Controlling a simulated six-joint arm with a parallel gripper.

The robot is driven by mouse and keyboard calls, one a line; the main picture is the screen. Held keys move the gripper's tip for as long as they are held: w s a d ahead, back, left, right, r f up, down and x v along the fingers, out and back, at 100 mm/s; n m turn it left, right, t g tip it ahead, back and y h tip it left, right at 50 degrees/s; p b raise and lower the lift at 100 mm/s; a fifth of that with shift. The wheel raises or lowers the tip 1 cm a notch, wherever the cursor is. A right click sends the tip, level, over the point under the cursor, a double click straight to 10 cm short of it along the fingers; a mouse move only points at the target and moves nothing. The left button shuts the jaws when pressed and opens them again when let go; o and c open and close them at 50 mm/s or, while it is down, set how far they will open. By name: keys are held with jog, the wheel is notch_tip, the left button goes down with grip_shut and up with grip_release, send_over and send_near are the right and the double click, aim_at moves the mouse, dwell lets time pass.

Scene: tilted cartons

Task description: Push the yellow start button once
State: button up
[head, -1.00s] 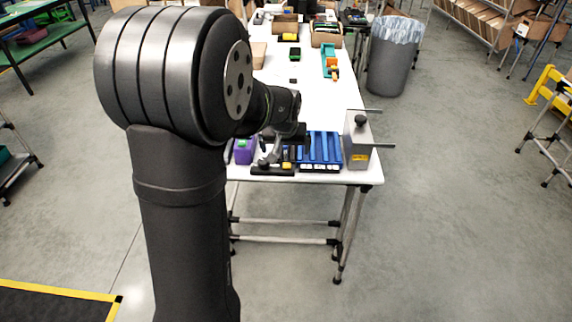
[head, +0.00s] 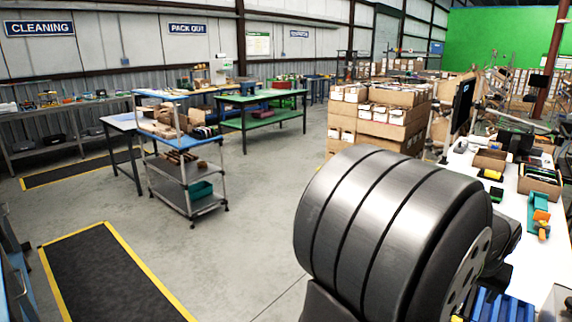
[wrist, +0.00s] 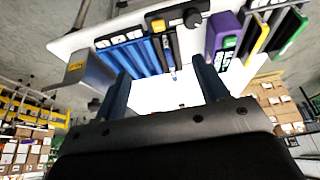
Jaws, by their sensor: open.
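A small yellow part (wrist: 158,25), which may be the start button, sits on a dark unit (wrist: 172,40) at the table edge in the wrist view. A round black knob (wrist: 192,18) is beside it. I cannot tell its exact shape at this size. My gripper (wrist: 161,67) is open, with its two dark fingers apart and nothing held between them. The dark unit lies beyond the fingertips, roughly in line with the gap, apart from the yellow part. In the head view my arm hides the gripper and most of that unit.
A blue slotted rack (wrist: 128,55) and a grey box (wrist: 90,72) stand left of the unit in the wrist view. A purple holder (wrist: 222,35) is to the right. The blue rack shows at the head view's lower right (head: 496,306). White table (head: 520,205) carries cartons (head: 540,182).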

grip_shut()
dwell(1.4)
